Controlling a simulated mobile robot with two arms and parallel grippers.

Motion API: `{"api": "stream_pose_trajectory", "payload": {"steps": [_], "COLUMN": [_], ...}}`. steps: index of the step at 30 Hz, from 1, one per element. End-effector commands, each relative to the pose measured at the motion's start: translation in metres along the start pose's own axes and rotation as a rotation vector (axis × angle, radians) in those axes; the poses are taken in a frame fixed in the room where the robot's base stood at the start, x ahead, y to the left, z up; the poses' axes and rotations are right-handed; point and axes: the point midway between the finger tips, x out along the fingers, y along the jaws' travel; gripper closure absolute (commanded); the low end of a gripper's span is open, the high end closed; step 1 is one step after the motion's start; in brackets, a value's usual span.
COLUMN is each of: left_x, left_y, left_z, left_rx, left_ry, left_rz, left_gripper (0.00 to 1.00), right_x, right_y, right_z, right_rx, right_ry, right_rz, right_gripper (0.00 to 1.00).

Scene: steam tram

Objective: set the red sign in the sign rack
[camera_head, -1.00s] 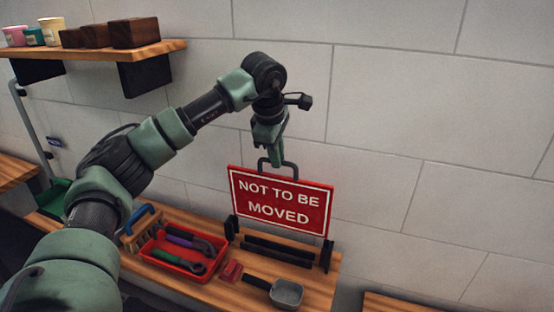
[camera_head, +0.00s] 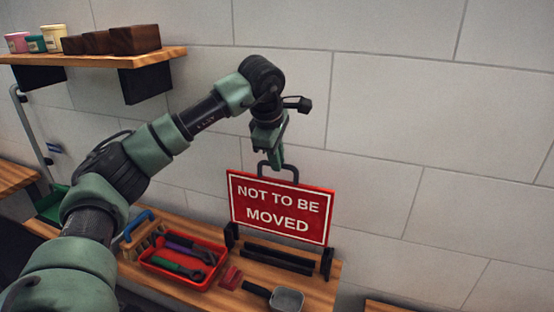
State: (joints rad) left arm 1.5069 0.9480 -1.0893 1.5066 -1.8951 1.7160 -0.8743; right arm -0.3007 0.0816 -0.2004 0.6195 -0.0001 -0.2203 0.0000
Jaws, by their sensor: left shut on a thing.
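The red sign (camera_head: 282,208), lettered "NOT TO BE MOVED", hangs upright by its dark handle, tilted slightly in the picture. My left gripper (camera_head: 276,165) is shut on the handle at the sign's top. The sign rack (camera_head: 278,257) is a dark slotted holder with an upright post at each end, standing on the wooden bench (camera_head: 215,296). The sign shows above and in front of the wall, with its lower edge close over the rack in the picture. I cannot tell whether they touch. My right gripper does not show.
A red tray (camera_head: 185,277) with tools lies left of the rack, beside a blue-handled brush (camera_head: 141,236). A small red block (camera_head: 230,278) and a grey scoop (camera_head: 287,299) lie in front. A shelf (camera_head: 90,62) with boxes and pots hangs upper left.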

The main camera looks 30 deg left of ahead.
Motion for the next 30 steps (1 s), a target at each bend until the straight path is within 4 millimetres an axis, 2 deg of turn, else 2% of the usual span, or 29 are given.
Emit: {"api": "stream_pose_trajectory", "payload": {"steps": [5, 30], "left_x": [-0.0080, -0.0056], "left_y": [0.0023, 0.0003], "left_z": [0.0004, 0.0005], "left_rx": [-0.001, 0.000], "left_ry": [-0.002, -0.001], "left_rz": [0.004, 0.024], "left_gripper": [1.00, 1.00], "right_x": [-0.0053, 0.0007], "right_y": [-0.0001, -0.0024], "right_z": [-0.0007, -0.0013], "right_rx": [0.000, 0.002], "right_ry": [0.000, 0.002], "right_rz": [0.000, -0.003], "right_gripper": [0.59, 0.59]}}
